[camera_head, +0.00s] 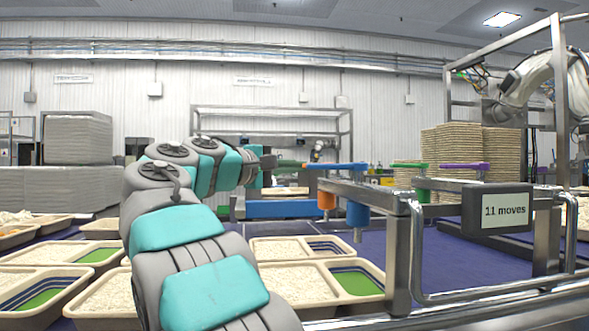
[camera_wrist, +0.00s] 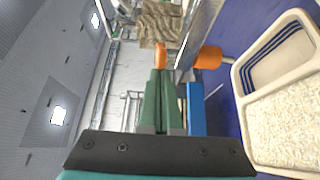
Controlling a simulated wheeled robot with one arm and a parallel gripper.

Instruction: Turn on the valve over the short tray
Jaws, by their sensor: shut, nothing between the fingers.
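My gripper (camera_head: 303,165) has green fingers, shut and empty, level with the valve handles. In the wrist view its fingertips (camera_wrist: 162,72) point at an orange handle (camera_wrist: 160,55); I cannot tell whether they touch it. Under the rail hang an orange valve (camera_head: 326,200) and a blue valve (camera_head: 358,215). Green (camera_head: 410,166) and purple (camera_head: 465,167) handles sit farther right. A tray (camera_wrist: 240,100) with rice and a striped compartment shows below; which tray is short is unclear.
More rice trays (camera_head: 42,299) stand on the blue belt. Stacked trays (camera_head: 455,150) and another robot arm (camera_head: 535,78) are at the right.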

